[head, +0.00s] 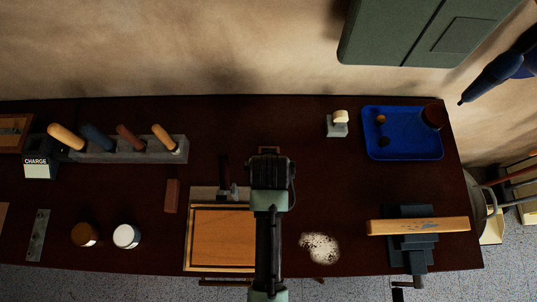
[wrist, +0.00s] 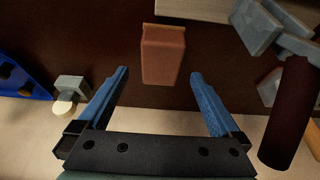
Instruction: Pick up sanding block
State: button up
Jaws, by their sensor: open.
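A reddish-brown block (wrist: 162,58), which I take for the sanding block, lies on the dark bench top in the wrist view. My gripper (wrist: 158,74) is open, with its two blue fingers apart and nothing between them. The block appears just beyond the fingertips, roughly centred between them, and does not touch either finger. In the head view my arm and wrist (head: 270,172) hang over the bench and hide this block.
A hammer-like tool with a dark red handle (wrist: 286,115) lies beside the block. A grey piece with a cream top (head: 338,124) and a blue tray (head: 403,153) stand to the right. A wooden board (head: 222,240) lies left of my arm.

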jog(key=shift+x, duration=2.95)
jog(key=shift+s, duration=0.1)
jog(key=c, duration=1.4)
jog(key=shift+c, duration=0.2)
notch_tip(320, 180, up, 10)
